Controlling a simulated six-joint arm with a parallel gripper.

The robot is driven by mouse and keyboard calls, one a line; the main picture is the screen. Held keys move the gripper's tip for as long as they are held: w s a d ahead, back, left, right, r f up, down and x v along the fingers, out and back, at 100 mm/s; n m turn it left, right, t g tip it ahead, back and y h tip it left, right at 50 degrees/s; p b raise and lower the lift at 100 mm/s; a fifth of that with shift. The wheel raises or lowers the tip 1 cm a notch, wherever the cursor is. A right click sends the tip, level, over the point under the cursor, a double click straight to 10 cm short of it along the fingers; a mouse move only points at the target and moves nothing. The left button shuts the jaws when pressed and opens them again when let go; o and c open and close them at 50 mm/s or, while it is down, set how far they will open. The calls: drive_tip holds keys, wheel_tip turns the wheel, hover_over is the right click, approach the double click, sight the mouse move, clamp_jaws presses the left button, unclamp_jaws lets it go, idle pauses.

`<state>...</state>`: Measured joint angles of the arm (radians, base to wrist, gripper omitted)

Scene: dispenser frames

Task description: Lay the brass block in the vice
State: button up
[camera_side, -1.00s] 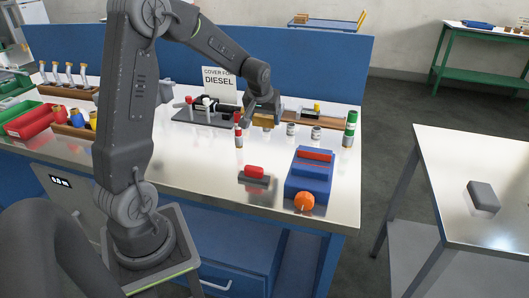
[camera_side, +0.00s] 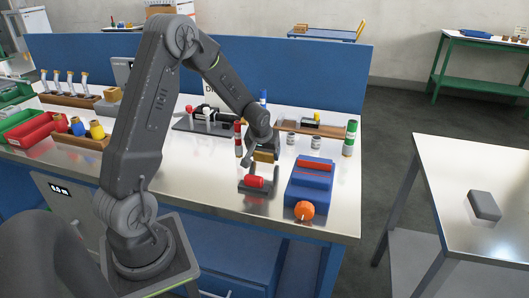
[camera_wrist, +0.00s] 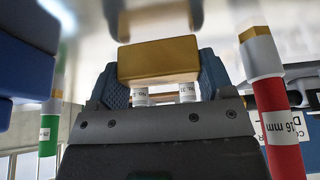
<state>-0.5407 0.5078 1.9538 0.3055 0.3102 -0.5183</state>
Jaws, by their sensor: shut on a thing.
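The brass block (camera_side: 264,156) is a gold-coloured bar held between the fingers of my gripper (camera_side: 263,150), above the bench. In the wrist view the block (camera_wrist: 158,60) lies crosswise between the two grey-blue fingers, and the gripper (camera_wrist: 160,75) is shut on it. The vice (camera_side: 308,187) appears to be the blue body with red parts and an orange knob (camera_side: 304,211) at its front. It stands right of and nearer the camera than my gripper. The block is apart from it.
A red piece on a dark grey base (camera_side: 257,183) sits just in front of the block. A red-labelled cylinder (camera_side: 238,139) stands close left of my gripper. Small grey-white cylinders (camera_side: 290,138) and a green-topped one (camera_side: 350,138) stand behind and right.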

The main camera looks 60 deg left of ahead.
drive_tip(key=shift+f, duration=0.1)
drive_tip(key=o, duration=1.1)
drive_tip(key=shift+o, duration=0.2)
drive_tip(key=v, duration=1.3)
drive_tip(key=s+d+r+m+t+h, duration=0.1)
drive_tip(key=s+d+r+m, duration=0.1)
drive_tip(key=s+d+r, duration=0.3)
drive_tip(key=s+d+r+m, duration=0.1)
drive_tip(key=d+r+m, duration=0.1)
drive_tip(key=d, duration=0.5)
drive_tip(key=s+d+r+m+t+h, duration=0.1)
drive_tip(key=s+d+m, duration=0.4)
drive_tip(key=s+d, duration=0.5)
drive_tip(key=shift+s+r+h, duration=0.35)
drive_tip(key=shift+s+h, duration=0.1)
drive_tip(key=shift+h, duration=0.15)
